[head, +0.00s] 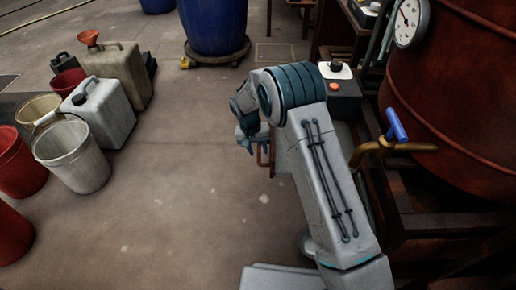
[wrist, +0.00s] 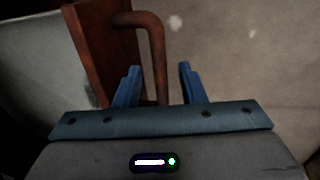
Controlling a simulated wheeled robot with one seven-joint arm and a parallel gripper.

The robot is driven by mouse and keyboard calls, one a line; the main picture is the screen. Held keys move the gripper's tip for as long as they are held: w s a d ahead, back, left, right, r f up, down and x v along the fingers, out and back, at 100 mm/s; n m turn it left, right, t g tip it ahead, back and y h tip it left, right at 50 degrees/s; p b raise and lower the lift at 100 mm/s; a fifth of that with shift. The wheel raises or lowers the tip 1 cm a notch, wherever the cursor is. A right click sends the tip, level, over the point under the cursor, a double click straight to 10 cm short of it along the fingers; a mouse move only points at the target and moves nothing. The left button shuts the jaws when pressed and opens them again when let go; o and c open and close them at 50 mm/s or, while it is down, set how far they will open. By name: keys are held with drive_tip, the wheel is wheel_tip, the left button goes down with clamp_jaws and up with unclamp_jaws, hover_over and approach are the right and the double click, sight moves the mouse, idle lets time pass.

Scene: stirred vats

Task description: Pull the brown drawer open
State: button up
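The brown drawer (wrist: 98,50) shows in the wrist view as a reddish-brown front panel at the upper left, next to a grey surface. Its bent bar handle (wrist: 157,50) stands out from the panel and runs down between my fingers. My gripper (wrist: 158,72) is open, with a blue finger on each side of the bar. The bar is nearer the left finger, and a gap shows to the right finger. In the head view my gripper (head: 252,145) is low beside the handle (head: 262,158); my arm hides most of the drawer.
A rusty red vat (head: 455,110) with a gauge (head: 408,22) and a blue-handled tap (head: 396,125) stands at the right. A control box with an orange button (head: 334,87) is behind my arm. Buckets (head: 75,158) and jerrycans (head: 105,112) stand at the left. The floor between is clear.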

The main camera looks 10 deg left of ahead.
wheel_tip(320, 180, up, 14)
drive_tip(key=a+p, duration=0.2)
drive_tip(key=p, duration=0.3)
drive_tip(key=shift+s+a+f, duration=0.15)
drive_tip(key=shift+a+f, duration=0.05)
drive_tip(key=shift+a, duration=0.15)
